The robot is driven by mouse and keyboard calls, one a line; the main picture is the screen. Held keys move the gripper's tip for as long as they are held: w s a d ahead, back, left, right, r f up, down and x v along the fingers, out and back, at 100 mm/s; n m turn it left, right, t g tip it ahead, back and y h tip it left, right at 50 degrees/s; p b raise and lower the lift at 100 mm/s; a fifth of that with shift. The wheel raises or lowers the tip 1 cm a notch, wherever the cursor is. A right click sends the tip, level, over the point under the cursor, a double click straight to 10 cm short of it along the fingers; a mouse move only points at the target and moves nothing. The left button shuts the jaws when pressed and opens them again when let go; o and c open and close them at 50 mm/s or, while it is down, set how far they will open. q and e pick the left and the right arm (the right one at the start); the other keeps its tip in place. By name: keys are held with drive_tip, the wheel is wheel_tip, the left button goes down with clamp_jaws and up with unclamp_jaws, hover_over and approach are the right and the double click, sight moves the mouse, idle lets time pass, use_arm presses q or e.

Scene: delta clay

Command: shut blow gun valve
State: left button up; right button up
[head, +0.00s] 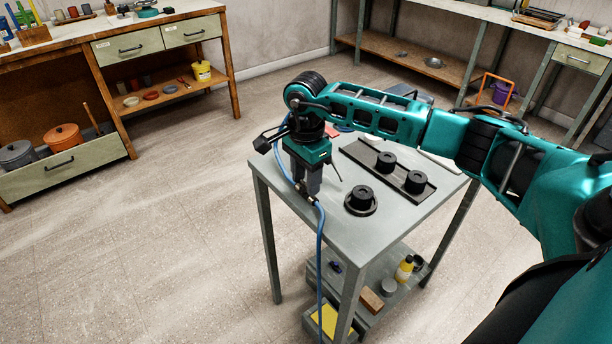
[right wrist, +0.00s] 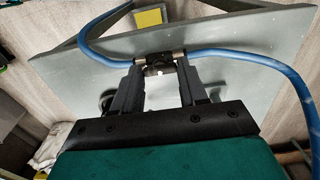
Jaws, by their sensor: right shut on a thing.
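The blow gun valve (right wrist: 160,64) is a small dark body with metal ends, set in a blue hose (right wrist: 236,55). In the right wrist view it sits between the two dark fingers of my right gripper (right wrist: 159,72), which is shut on it. In the head view my right gripper (head: 307,188) points down at the left part of the grey table, and the blue hose (head: 320,250) hangs past the table's edge to the floor side. The position of the valve's lever is too small to tell. My left gripper is in neither view.
The grey table (head: 400,212) also bears a round black part (head: 361,201) and a dark rail (head: 365,158) with two black round parts. A lower shelf (head: 345,285) holds a yellow bottle (head: 404,269) and a brown block (head: 371,300). Open floor lies left of the table.

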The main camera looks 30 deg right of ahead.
drive_tip(key=m, duration=0.5)
drive_tip(key=m+p, duration=0.1)
drive_tip(key=m, duration=0.3)
drive_tip(key=m+p, duration=0.1)
drive_tip(key=m, duration=0.4)
drive_tip(key=shift+r, duration=0.1)
drive_tip(key=shift+m+p, duration=0.5)
drive_tip(key=shift+m, duration=1.4)
drive_tip(key=o, duration=1.1)
drive_tip(key=shift+c, duration=0.2)
